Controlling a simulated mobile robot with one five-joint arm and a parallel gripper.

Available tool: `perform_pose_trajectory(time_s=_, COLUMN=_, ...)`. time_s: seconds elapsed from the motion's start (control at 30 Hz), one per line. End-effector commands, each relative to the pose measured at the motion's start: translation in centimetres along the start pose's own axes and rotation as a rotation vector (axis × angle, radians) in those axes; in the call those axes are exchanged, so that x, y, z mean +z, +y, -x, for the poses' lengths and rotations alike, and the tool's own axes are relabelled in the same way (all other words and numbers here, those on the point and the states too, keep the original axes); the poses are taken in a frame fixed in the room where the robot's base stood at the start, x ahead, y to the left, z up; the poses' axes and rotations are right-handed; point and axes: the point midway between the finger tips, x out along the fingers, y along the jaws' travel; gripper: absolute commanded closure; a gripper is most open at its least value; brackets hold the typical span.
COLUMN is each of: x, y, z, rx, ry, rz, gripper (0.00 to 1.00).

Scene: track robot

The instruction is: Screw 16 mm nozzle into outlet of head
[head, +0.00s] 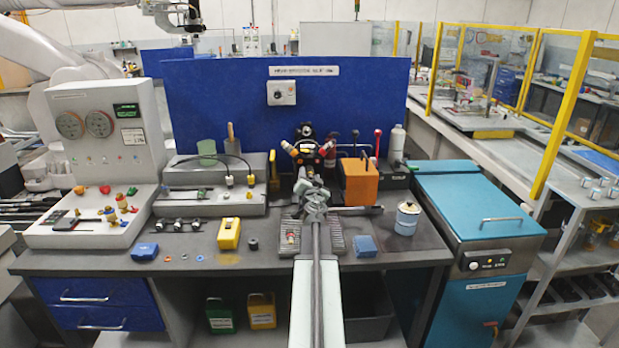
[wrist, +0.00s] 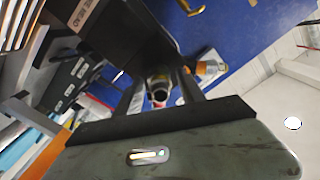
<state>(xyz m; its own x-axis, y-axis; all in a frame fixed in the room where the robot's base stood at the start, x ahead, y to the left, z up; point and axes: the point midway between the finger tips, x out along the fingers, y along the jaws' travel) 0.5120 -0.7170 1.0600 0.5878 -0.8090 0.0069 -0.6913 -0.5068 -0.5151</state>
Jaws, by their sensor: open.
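The head looks to be the black round-bodied unit (head: 306,146) with orange and silver side fittings at the back centre of the bench. My gripper (head: 313,190) is in front of it, at the far end of my outstretched arm. In the wrist view my gripper (wrist: 161,84) has its two fingers apart. A round, dark-mouthed metal tube end (wrist: 160,95) shows between them; I cannot tell whether it is the outlet or a nozzle, or whether the fingers touch it. Small dark metal fittings (head: 181,224) lie in a row at the left; their sizes are unreadable. My arm hides part of the bench centre.
A yellow block (head: 229,233), a blue box (head: 145,251) and small rings stand front left. An orange box (head: 358,181) with levers and a white-blue canister (head: 407,218) are at the right. A blue panel (head: 220,100) closes the back. Some front-left bench is clear.

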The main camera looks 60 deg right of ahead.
Motion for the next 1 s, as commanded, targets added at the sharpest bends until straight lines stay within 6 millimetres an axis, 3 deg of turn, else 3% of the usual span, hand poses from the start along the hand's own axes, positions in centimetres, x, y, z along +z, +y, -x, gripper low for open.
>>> perform_pose_trajectory(time_s=0.13, x=-0.03, y=0.00, z=0.00, rx=0.000, ry=-0.002, rz=0.183, gripper=0.54)
perform_pose_trajectory(time_s=0.4, x=-0.04, y=0.01, z=0.00, rx=-0.001, ry=-0.008, rz=0.830, gripper=0.54)
perform_pose_trajectory(time_s=0.5, x=-0.02, y=0.01, z=0.00, rx=-0.002, ry=-0.010, rz=0.988, gripper=0.54)
perform_pose_trajectory(time_s=0.87, x=-0.02, y=0.02, z=0.00, rx=-0.002, ry=-0.011, rz=1.087, gripper=0.54)
perform_pose_trajectory(time_s=1.0, x=-0.04, y=0.00, z=0.00, rx=-0.003, ry=-0.013, rz=1.379, gripper=0.54)
